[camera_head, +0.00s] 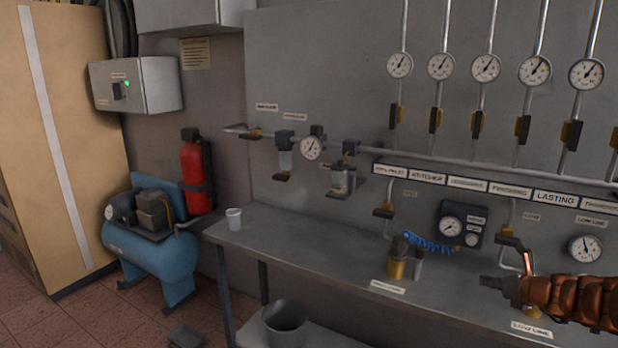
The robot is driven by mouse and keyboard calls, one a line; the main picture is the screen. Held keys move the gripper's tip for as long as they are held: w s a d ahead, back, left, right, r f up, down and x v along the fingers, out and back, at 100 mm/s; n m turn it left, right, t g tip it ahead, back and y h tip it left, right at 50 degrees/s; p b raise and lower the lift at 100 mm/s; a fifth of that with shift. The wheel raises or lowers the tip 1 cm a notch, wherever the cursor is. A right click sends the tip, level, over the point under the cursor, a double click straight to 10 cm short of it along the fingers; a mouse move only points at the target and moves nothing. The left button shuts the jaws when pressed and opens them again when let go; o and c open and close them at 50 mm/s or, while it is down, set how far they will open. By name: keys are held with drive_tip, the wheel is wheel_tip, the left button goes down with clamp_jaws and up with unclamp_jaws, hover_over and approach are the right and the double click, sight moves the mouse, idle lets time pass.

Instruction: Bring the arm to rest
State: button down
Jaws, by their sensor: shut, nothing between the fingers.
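My arm reaches in from the right edge as a copper-coloured, ribbed shape. At its left end is my gripper (490,283), small and grey, pointing left over the right part of the grey bench (300,254). Its fingers look closed, and I see nothing held. Part of the pipework and bench behind the arm is hidden. I cannot tell the exact height of the gripper above the bench.
A pale cup (233,219) stands at the bench's left end. A brass-coloured fitting with a blue coiled hose (430,244) is left of my gripper. Gauges and pipes line the wall panel (310,75). A bucket (286,325) sits below; a blue compressor (155,250) stands left.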

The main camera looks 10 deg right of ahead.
drive_tip(key=s+a+r+n+g+y, duration=0.2)
drive_tip(key=a+n, duration=0.4)
drive_tip(key=a, duration=0.6)
drive_tip(key=s+a+r+n+g+y, duration=0.25)
drive_tip(key=a+n, duration=0.45)
drive_tip(key=a, duration=0.5)
drive_tip(key=s+a+r+n+g+y, duration=0.1)
drive_tip(key=s+a+r+n+g, duration=0.15)
drive_tip(key=a+n, duration=0.65)
drive_tip(key=s+a+f+n+g+h, duration=0.15)
drive_tip(key=s+a+n+g, duration=0.3)
drive_tip(key=s+a, duration=0.7)
drive_tip(key=s+d+f+n+g+h, duration=0.1)
drive_tip(key=s+n, duration=0.4)
drive_tip(key=s, duration=0.5)
drive_tip(key=s+d+f+n+g+h, duration=0.1)
drive_tip(key=s+d+n+h, duration=0.3)
drive_tip(key=s, duration=0.5)
drive_tip(key=shift+s+d+f+n, duration=0.35)
drive_tip(key=shift+f+n, duration=0.1)
drive_tip(key=shift+f, duration=0.2)
drive_tip(key=c, duration=1.9)
unclamp_jaws()
drive_tip(key=shift+g, duration=0.25)
